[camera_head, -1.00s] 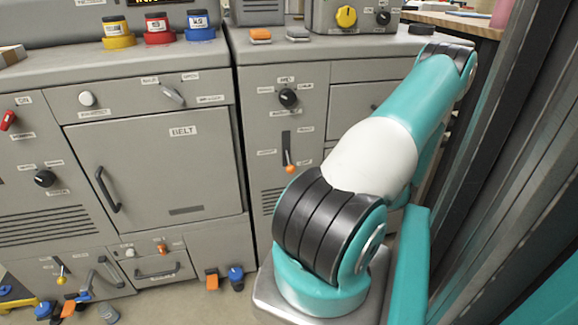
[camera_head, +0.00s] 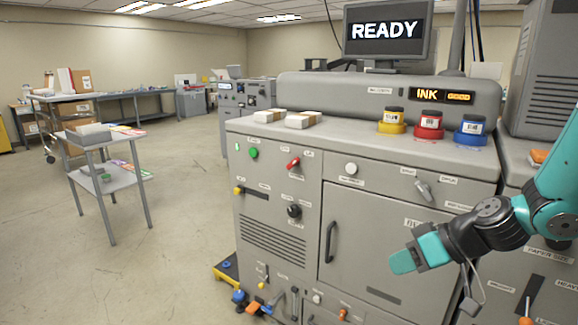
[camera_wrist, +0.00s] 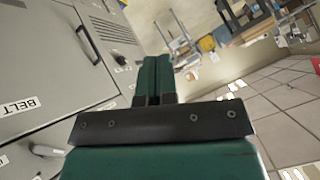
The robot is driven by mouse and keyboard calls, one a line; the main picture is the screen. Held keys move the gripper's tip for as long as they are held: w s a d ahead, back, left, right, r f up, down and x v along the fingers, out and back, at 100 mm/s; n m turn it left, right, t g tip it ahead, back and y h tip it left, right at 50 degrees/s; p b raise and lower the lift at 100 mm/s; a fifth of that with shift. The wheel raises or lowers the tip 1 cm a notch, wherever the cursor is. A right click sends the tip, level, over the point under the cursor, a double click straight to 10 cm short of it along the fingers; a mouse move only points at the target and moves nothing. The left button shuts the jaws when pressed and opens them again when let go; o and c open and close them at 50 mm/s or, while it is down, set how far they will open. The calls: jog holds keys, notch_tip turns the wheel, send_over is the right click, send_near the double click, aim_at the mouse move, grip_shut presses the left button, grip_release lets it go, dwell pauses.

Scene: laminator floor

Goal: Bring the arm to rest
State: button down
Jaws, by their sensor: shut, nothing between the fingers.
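My arm (camera_head: 540,205) reaches in from the right edge in the head view, in front of the grey machine. My gripper (camera_head: 403,262) points left and a little down, in front of the closed BELT door (camera_head: 370,245). In the wrist view my gripper (camera_wrist: 153,62) has its two green fingers together with nothing between them. The BELT door also shows at the left of the wrist view (camera_wrist: 40,75). I cannot tell how far the fingertips are from the door.
The machine (camera_head: 265,205) carries yellow, red and blue ink pots (camera_head: 430,125) and white packs (camera_head: 302,120). Its screen (camera_head: 386,32) reads READY. A grey cart (camera_head: 105,180) stands at left. Small coloured parts (camera_head: 245,300) lie at the machine's foot. Open floor (camera_head: 185,240) lies left of it.

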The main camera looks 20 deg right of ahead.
jog(key=s+a+r+n+g+h+p, duration=0.1)
jog(key=s+a+r+n+g, duration=0.1)
jog(key=s+a+r, duration=0.4)
jog(key=s+a+r+n+g+h+p, duration=0.1)
jog(key=s+a+r+g, duration=0.3)
jog(key=a, duration=0.9)
jog(key=s+r+n+p, duration=0.1)
jog(key=s+r, duration=0.2)
jog(key=s, duration=0.2)
jog(key=shift+r+g+h, duration=0.2)
jog(key=shift+g+h, duration=0.1)
